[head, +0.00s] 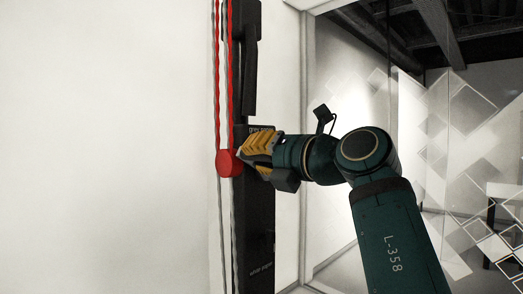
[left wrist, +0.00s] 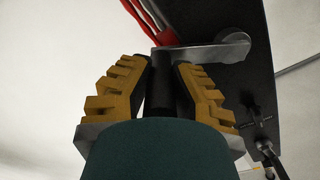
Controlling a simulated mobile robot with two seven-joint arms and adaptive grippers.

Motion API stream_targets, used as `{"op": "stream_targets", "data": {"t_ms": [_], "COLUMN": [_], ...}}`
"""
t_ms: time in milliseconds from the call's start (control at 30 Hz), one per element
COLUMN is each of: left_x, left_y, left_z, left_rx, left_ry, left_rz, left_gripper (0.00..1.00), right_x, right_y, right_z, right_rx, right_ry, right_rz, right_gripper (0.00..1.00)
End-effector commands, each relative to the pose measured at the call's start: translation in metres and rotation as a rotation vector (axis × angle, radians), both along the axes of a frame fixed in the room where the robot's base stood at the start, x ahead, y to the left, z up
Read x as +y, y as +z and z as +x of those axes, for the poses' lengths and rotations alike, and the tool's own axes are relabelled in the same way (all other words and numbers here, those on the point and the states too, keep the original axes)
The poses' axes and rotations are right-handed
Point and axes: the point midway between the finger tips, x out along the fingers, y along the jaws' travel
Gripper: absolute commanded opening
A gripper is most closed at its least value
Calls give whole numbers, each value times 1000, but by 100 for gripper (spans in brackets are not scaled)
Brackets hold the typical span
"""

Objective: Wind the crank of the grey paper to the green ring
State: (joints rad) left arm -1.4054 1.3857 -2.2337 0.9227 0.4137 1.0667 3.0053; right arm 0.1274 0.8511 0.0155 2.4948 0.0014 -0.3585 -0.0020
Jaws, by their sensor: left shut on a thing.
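My left gripper (head: 247,155), with yellow fingers, is at the black panel (head: 262,215), just below a small label that seems to read "grey paper". In the left wrist view the left gripper (left wrist: 160,85) has its fingers on both sides of the black crank handle (left wrist: 162,90) and is shut on it. The metal crank arm (left wrist: 215,52) runs from the handle to a round hub at the right. In the head view the gripper hides the crank. I see no green ring in either view. My right gripper is not in view.
A red round piece (head: 229,163) hangs beside the gripper, under red and white cords or chains (head: 223,80). A lower label (head: 261,269) seems to read "white paper". A pale blank surface (head: 105,150) fills the left. Glass partitions (head: 450,150) stand at the right.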

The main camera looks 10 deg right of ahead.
Motion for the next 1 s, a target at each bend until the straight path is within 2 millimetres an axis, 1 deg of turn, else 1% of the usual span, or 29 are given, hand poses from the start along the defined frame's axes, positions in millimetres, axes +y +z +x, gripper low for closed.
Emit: {"op": "stream_targets", "data": {"t_ms": [300, 767, 800, 867, 1000], "left_x": [2, 2, 1, 1, 1], "left_y": [-2, -2, -2, -2, -2], "left_z": [-1, -3, -3, -3, -3], "left_rx": [-35, -39, -39, -39, -39], "left_ry": [-2, -5, -5, -5, -5], "left_rz": [-44, -48, -48, -48, -47], "left_gripper": [0, 0, 34, 54, 54], "right_x": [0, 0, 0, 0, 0], "right_y": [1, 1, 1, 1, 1], "right_z": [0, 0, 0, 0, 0], "right_rx": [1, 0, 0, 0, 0], "right_ry": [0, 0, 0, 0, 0], "right_rz": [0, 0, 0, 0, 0], "right_gripper": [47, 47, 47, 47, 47]}}
